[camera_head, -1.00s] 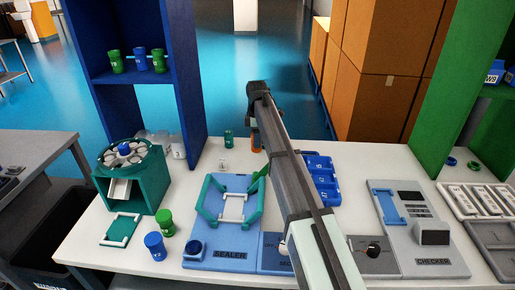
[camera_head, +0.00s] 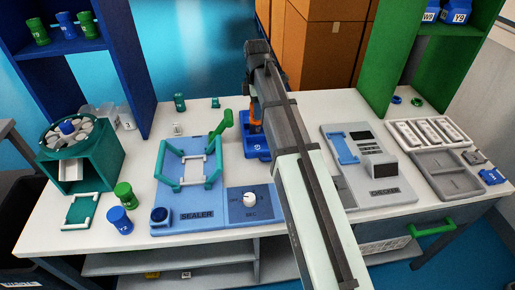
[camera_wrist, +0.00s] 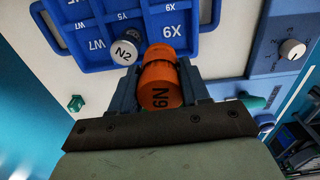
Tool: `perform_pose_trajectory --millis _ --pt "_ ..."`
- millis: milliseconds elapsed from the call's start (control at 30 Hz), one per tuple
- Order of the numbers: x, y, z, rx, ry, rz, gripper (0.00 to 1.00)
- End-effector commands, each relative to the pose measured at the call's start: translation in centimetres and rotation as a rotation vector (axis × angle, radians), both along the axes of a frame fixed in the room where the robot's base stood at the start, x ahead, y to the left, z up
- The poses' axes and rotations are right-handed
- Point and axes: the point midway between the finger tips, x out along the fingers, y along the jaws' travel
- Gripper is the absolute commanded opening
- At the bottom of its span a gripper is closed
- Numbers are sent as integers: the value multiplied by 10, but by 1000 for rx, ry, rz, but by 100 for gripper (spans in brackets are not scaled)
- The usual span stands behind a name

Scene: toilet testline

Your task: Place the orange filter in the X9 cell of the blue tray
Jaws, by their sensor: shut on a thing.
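My gripper (camera_wrist: 160,78) is shut on the orange filter (camera_wrist: 160,80), a cylinder with black lettering that seems to read N9. In the head view my gripper (camera_head: 255,122) holds the filter (camera_head: 256,113) over the blue tray (camera_head: 257,148), which my arm mostly hides. In the wrist view the blue tray (camera_wrist: 107,66) fills the upper part, with several lettered cells. The cell marked X9 or 6X (camera_wrist: 172,33) lies just beyond the filter's far end. I cannot tell whether the filter touches the tray. A silver-capped N2 piece (camera_wrist: 125,50) sits at the tray beside the filter.
The sealer (camera_head: 198,214) and a dial panel (camera_head: 249,200) lie left of my arm. The checker (camera_head: 385,190) and grey trays (camera_head: 450,172) are to the right. Blue (camera_head: 120,221) and green (camera_head: 124,194) pieces stand at the front left.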

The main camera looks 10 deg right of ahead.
Motion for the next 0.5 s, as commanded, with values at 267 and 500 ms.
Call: perform_pose_trajectory --millis 267,500 --pt "-25 -2 -5 0 0 139 14" --pt "-25 -2 -20 0 2 168 14"
